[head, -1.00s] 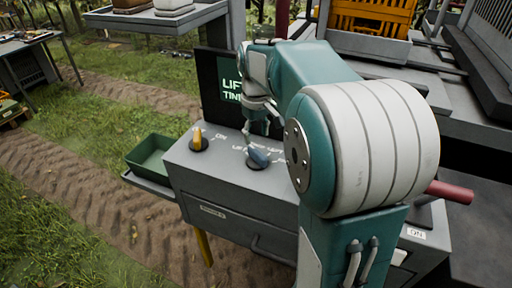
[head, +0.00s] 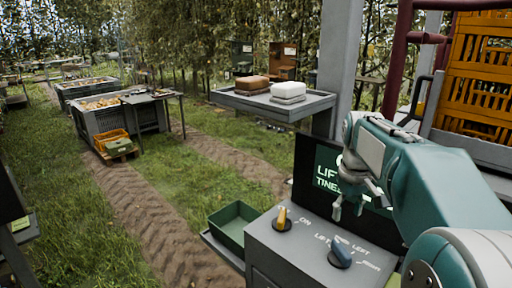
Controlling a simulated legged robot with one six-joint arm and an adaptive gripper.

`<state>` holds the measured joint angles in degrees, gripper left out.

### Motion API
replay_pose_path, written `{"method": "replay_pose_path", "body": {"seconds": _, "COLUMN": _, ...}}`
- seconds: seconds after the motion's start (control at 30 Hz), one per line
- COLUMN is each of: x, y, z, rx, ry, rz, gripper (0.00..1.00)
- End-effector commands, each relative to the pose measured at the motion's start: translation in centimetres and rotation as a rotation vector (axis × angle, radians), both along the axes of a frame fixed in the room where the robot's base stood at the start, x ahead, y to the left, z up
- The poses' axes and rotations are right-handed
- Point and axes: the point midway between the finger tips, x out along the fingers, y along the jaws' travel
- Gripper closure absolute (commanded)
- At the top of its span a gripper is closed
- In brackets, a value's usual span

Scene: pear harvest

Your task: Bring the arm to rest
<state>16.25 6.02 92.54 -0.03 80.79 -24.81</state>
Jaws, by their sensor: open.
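My arm (head: 438,185) reaches up from the lower right of the head view and bends over the grey control box (head: 262,256). Part of the screen is hidden behind the gripper and arm.
A green tray (head: 233,226) sits left of the box. A grey shelf (head: 262,104) holds a brown and a white block. Orange crates (head: 480,75) and a red post (head: 399,62) stand at right. Fruit bins (head: 88,118) and a table (head: 150,97) stand left. Grass and dirt track lie open between.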

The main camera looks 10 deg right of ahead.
Motion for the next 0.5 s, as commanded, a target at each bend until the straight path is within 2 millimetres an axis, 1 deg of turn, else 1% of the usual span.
{"method": "replay_pose_path", "body": {"seconds": 0.1, "x": -2.1, "y": 2.0, "z": 0.7, "rx": -0.012, "ry": -0.051, "rz": -0.01, "gripper": 0.37}}
{"method": "replay_pose_path", "body": {"seconds": 0.23, "x": -5.2, "y": 4.6, "z": 0.9, "rx": -0.024, "ry": -0.13, "rz": -0.033, "gripper": 0.37}}
{"method": "replay_pose_path", "body": {"seconds": 0.37, "x": -8.4, "y": 6.9, "z": 0.5, "rx": -0.025, "ry": -0.206, "rz": -0.056, "gripper": 0.37}}
{"method": "replay_pose_path", "body": {"seconds": 0.5, "x": -11.8, "y": 8.9, "z": -0.6, "rx": -0.017, "ry": -0.292, "rz": -0.083, "gripper": 0.37}}
